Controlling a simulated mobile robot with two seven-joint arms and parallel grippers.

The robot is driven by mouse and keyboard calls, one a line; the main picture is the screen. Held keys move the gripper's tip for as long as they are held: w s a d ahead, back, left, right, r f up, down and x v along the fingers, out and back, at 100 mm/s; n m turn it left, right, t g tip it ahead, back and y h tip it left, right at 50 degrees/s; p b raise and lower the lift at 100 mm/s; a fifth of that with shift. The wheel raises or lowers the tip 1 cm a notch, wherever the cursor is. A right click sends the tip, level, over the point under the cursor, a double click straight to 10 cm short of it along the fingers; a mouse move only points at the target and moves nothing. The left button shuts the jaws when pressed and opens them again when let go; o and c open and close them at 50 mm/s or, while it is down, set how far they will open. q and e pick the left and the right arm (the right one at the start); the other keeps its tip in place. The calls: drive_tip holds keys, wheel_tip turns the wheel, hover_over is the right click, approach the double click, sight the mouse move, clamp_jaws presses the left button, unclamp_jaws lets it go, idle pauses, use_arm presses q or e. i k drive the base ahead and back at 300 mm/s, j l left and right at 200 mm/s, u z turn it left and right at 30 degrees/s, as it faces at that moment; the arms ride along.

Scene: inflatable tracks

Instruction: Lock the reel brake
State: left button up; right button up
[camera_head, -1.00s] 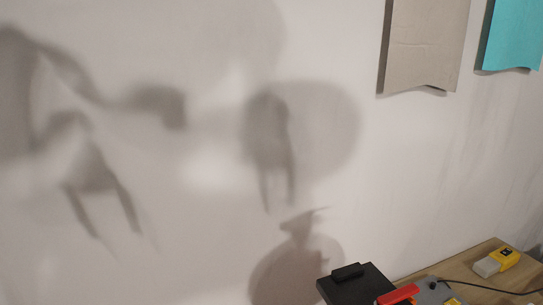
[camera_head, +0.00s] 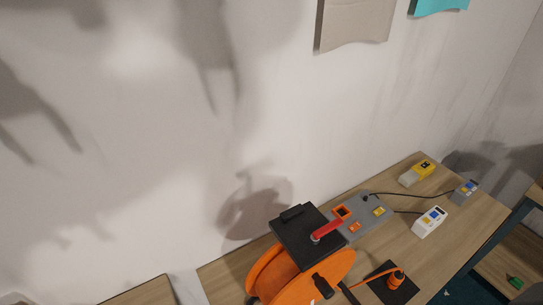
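The orange reel (camera_head: 284,281) stands at the front edge of the wooden table, partly cut off by the bottom of the head view. A black block (camera_head: 300,232) sits at its top. A red lever (camera_head: 327,230) lies by the block's right side, slanting toward a small orange square frame (camera_head: 341,212) on a grey panel (camera_head: 369,222). I cannot tell whether this lever is the brake or what position it is in. Neither gripper is in view; only blurred gripper-like shadows show on the wall.
The table (camera_head: 455,228) also holds a yellow and grey device (camera_head: 416,173), a white box with a blue button (camera_head: 429,222), a grey box (camera_head: 465,192) and an orange nozzle-like part (camera_head: 396,279) on a black pad. Dark cables run between the panel and boxes.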

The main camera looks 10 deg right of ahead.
sight(314, 238)
drive_tip(key=z, duration=0.8)
drive_tip(key=i+j+z, duration=0.1)
drive_tip(key=z, duration=0.35)
drive_tip(key=j+z, duration=0.25)
drive_tip(key=z, duration=0.2)
drive_tip(key=i+j+z, duration=0.1)
drive_tip(key=j+z, duration=0.15)
drive_tip(key=z, duration=0.25)
